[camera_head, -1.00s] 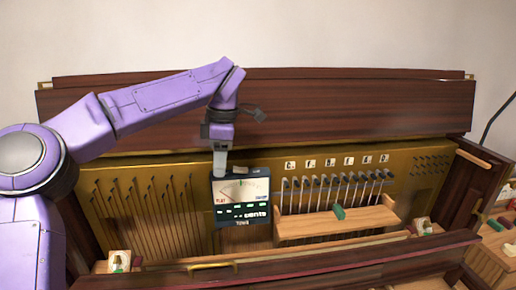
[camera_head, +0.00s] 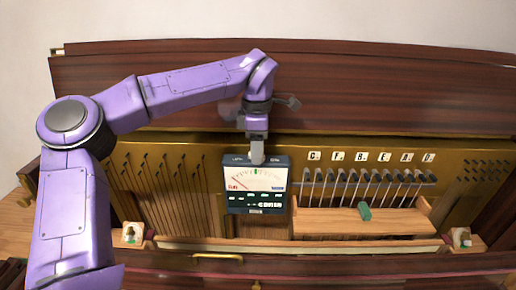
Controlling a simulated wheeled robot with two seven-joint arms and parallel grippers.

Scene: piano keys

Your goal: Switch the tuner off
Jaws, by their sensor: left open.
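The tuner (camera_head: 257,188) is a dark box with a lit dial face, a needle and green lit marks. It stands upright in the middle of the open piano, against the brass-coloured plate. My left gripper (camera_head: 257,158) points down at the tuner's top edge, near the middle of that edge. Its fingertips overlap the top of the tuner in the picture; I cannot tell whether they touch it. The jaws are open, though the gap is hard to see from here. The tuner's switch cannot be made out. My right gripper is not in view.
A row of hammers (camera_head: 365,185) under letter labels stands right of the tuner, above a wooden ledge (camera_head: 330,223). Strings (camera_head: 165,190) run to the left. The dark raised lid (camera_head: 400,100) is behind.

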